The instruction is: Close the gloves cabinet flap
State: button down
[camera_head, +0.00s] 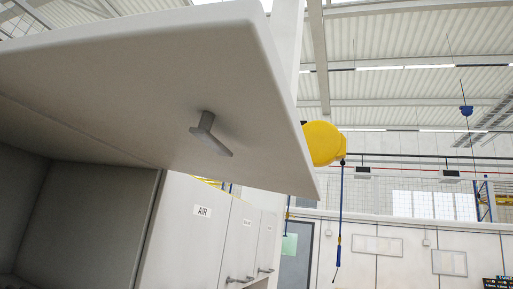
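A pale grey cabinet flap (130,95) is raised and fills the upper left of the view, seen from below. A small dark grey T-shaped handle (211,135) sticks out from its face. The open cabinet (85,215) shows below it at the lower left, with grey inner walls; the part I see is empty. No gloves label shows in this view. My gripper is not in view.
To the right of the opening stand shut white doors, one labelled "AIR" (202,211), with small handles (240,279). A yellow round housing (323,143) hangs behind the flap's right edge, near a hanging blue cable (340,215). The space at right looks open.

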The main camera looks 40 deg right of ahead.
aim_at(137, 84)
jog(key=u, duration=1.05)
jog(key=k, duration=1.25)
jog(key=z, duration=1.2)
jog(key=i, duration=1)
jog(key=u, duration=0.1)
